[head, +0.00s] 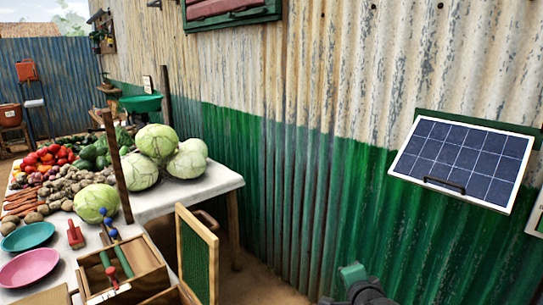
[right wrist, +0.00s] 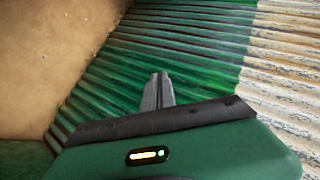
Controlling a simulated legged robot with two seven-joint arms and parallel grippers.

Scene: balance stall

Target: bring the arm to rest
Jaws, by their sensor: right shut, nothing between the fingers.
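My right gripper (right wrist: 160,78) is shut in the right wrist view, its two grey fingers together with nothing between them. It points at the green and white corrugated wall (right wrist: 205,48), with bare brown ground (right wrist: 60,50) at the left of that view. In the head view, a green and dark part of my right arm (head: 360,285) shows at the bottom edge, right of centre. It is in front of the wall and clear of the table. My left gripper is not in view.
The vegetable table (head: 215,182) stands at the left, with cabbages (head: 157,141), bowls (head: 29,271) and a wooden box (head: 125,270). A solar panel (head: 462,160) is on the wall at the right. The ground between is clear.

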